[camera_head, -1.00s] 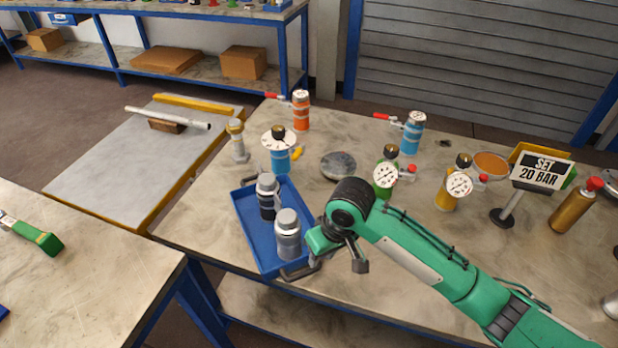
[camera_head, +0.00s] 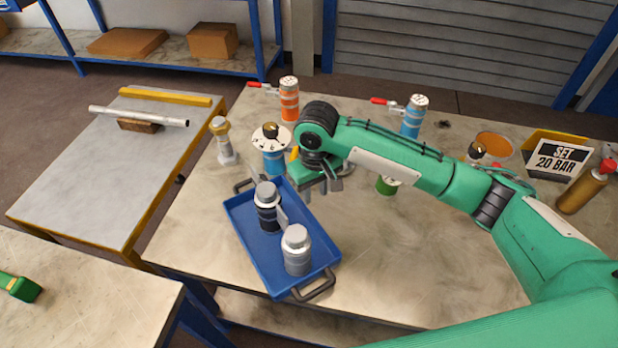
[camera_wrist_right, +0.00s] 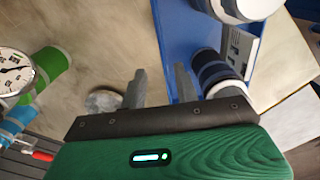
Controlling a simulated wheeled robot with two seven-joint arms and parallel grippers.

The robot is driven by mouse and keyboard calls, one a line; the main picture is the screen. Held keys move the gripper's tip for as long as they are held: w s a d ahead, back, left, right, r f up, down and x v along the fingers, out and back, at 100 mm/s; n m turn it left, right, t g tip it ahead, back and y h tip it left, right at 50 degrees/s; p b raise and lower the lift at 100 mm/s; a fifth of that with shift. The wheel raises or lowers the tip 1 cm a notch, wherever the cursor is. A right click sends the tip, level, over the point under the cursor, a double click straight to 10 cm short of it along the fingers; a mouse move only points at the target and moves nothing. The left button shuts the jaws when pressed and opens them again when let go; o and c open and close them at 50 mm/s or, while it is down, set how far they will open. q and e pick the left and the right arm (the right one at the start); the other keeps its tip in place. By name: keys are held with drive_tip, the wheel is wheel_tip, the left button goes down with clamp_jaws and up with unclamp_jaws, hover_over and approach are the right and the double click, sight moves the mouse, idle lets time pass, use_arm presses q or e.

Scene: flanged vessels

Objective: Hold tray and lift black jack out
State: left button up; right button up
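The blue tray (camera_head: 247,238) stands on the workbench and shows in the right wrist view (camera_wrist_right: 175,35). A black jack (camera_head: 268,212) with a grey cap stands upright in its far part. A silver jack (camera_head: 297,255) stands nearer the front handle. My right gripper (camera_head: 313,184) is by the tray's far right corner, to the right of the black jack. In the right wrist view its fingers (camera_wrist_right: 160,85) are apart with nothing between them. The black jack (camera_wrist_right: 213,73) is just right of the right finger.
A blue vessel with a gauge (camera_head: 273,155) stands behind the tray, and a white fitting (camera_head: 223,142) to its left. A green vessel (camera_head: 387,185) is partly hidden by my right arm. The bench's front middle (camera_head: 420,275) is clear.

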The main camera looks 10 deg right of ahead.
sight(314, 217)
wheel_tip(314, 217, down, 13)
drive_tip(key=shift+r+p, duration=0.2)
drive_tip(key=shift+p, duration=0.3)
clamp_jaws()
drive_tip(key=shift+w, duration=0.1)
idle(0.8)
